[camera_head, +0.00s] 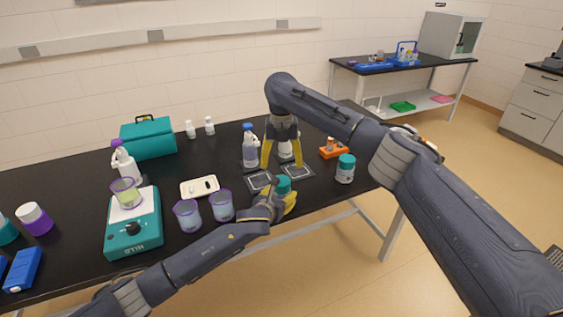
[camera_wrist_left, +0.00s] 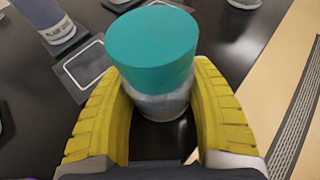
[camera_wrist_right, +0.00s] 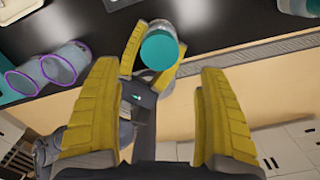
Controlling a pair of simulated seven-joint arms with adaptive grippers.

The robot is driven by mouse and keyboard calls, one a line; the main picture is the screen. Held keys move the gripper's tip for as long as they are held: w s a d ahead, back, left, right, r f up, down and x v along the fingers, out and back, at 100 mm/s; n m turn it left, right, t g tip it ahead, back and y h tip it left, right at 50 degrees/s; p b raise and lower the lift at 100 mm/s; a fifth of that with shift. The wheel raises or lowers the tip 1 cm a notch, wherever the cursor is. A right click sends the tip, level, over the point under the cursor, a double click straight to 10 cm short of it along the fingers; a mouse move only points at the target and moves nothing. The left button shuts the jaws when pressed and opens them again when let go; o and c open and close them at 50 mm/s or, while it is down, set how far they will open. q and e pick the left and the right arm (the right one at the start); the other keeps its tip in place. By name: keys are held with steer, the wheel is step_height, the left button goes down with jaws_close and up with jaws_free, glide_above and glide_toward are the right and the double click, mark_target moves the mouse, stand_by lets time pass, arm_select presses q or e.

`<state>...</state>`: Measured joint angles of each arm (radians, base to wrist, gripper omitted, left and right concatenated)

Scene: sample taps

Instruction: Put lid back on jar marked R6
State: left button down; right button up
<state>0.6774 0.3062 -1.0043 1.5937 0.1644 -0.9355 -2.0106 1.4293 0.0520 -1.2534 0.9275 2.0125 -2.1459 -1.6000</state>
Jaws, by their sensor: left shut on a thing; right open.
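A jar with a teal lid (camera_head: 284,186) is between the yellow fingers of my left gripper (camera_head: 281,201), near the table's front edge. In the left wrist view the teal lid (camera_wrist_left: 152,45) covers the top of the pale jar (camera_wrist_left: 162,106), and the fingers close on its sides. Whether the lid is fully seated cannot be told. In the right wrist view the lid (camera_wrist_right: 159,50) shows from above. My right gripper (camera_head: 282,167) is open and empty, above and behind the jar, pointing down. A second teal-lidded jar (camera_head: 345,169) stands to the right. No R6 mark is readable.
Two dark outlined pads (camera_head: 260,181) lie behind the held jar. A blue-capped bottle (camera_head: 250,150) stands behind them. Two beakers (camera_head: 187,215), a white tray (camera_head: 199,187) and a teal stirrer (camera_head: 134,228) are to the left. An orange rack (camera_head: 333,152) is at the right.

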mark_target(281, 192)
steer(key=shift+f, duration=4)
